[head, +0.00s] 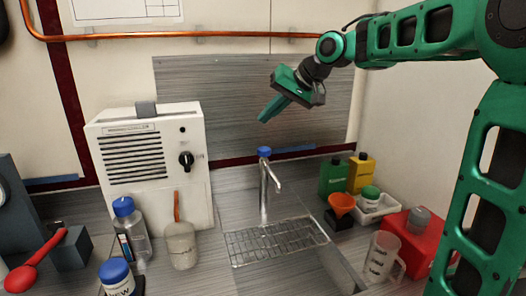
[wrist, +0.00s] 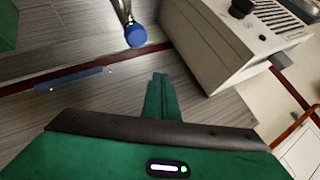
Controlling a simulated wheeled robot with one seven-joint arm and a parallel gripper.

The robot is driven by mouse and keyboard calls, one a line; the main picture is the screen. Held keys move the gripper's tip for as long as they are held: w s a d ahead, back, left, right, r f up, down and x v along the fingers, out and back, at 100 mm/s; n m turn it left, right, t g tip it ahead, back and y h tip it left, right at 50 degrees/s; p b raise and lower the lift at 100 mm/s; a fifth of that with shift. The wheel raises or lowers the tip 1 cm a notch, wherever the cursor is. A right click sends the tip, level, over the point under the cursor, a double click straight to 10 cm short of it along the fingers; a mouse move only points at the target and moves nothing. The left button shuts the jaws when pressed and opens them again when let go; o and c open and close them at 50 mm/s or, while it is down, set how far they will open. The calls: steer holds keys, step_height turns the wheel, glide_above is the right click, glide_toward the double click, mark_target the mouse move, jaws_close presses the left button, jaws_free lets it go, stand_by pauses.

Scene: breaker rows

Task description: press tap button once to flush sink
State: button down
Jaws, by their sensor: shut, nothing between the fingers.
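The tap (head: 264,185) is a chrome post with a spout, standing behind the sink grate (head: 275,243). Its blue round button (head: 264,152) is on top. In the wrist view the blue button (wrist: 136,36) shows near the top, with part of the chrome tap above it. My gripper (head: 264,119) is above the button in the head view, apart from it, tilted with its fingers pointing down and left. In the wrist view the green fingers (wrist: 159,76) are together, with nothing between them. The button lies beyond the fingertips, a little to the left.
A white box (head: 152,165) with vents and a black knob stands left of the tap. Bottles (head: 333,177), an orange funnel (head: 341,203), a red container (head: 408,236) and a clear jug (head: 384,257) stand right. A grey panel (head: 215,100) is behind. Space above the grate is clear.

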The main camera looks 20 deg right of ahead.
mark_target(262, 148)
steer(key=shift+f, duration=3.15)
steer(key=shift+d, duration=0.1)
steer(key=shift+f, duration=0.1)
steer(key=shift+s+f, duration=0.1)
steer(key=shift+f, duration=0.2)
steer(key=shift+f, duration=0.9)
stand_by(0.5)
stand_by(0.4)
steer(key=shift+r, duration=1.35)
steer(key=shift+r, duration=0.1)
steer(key=shift+r, duration=2.4)
